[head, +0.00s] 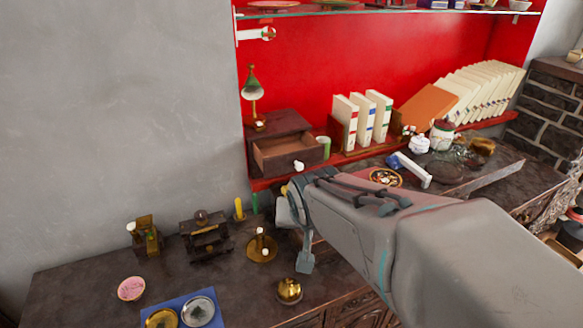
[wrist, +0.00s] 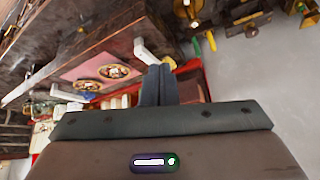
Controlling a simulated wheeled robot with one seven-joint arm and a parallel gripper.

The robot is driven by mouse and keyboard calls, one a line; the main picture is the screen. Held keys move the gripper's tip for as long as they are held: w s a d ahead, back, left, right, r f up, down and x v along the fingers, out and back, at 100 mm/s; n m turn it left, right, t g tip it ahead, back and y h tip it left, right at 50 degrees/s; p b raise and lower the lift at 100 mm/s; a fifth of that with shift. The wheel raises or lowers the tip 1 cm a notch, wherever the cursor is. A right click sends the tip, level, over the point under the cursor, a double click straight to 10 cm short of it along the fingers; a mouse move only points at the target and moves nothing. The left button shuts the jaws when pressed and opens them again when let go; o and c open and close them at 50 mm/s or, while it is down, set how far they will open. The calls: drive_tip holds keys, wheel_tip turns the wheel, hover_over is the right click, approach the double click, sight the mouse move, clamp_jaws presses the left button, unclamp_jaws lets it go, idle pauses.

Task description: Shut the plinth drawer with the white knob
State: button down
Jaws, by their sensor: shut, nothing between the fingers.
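The small dark wooden plinth (head: 278,124) stands on the red shelf in the head view. Its drawer (head: 284,153) is pulled out, with its open inside showing and a white knob (head: 299,166) on its front. My gripper (head: 304,264) is below and in front of the drawer, over the dark counter, apart from the knob. Part of it is hidden by my arm. In the wrist view my gripper's fingers (wrist: 158,72) are together with nothing between them. I cannot make out the drawer clearly in the wrist view.
A green-shaded lamp (head: 251,92) is beside the plinth, a green cup (head: 323,147) to its right. White books (head: 362,120) stand farther right. A brass candlestick (head: 262,247) and brass pot (head: 289,290) stand on the counter (head: 85,275) near my gripper.

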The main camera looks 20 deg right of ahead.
drive_tip(key=w+d+f+m+t+h+b, duration=0.1)
drive_tip(key=w+d+f+m+t+b, duration=0.45)
drive_tip(key=w+d, duration=0.35)
drive_tip(key=m+t+y+b, duration=0.3)
drive_tip(key=m+t+b, duration=0.3)
drive_tip(key=m, duration=0.2)
approach(300, 169)
drive_tip(key=shift+n, duration=0.25)
drive_tip(key=w, duration=0.6)
drive_tip(key=shift+w+r, duration=0.15)
drive_tip(key=shift+w, duration=0.25)
drive_tip(key=shift+w, duration=0.1)
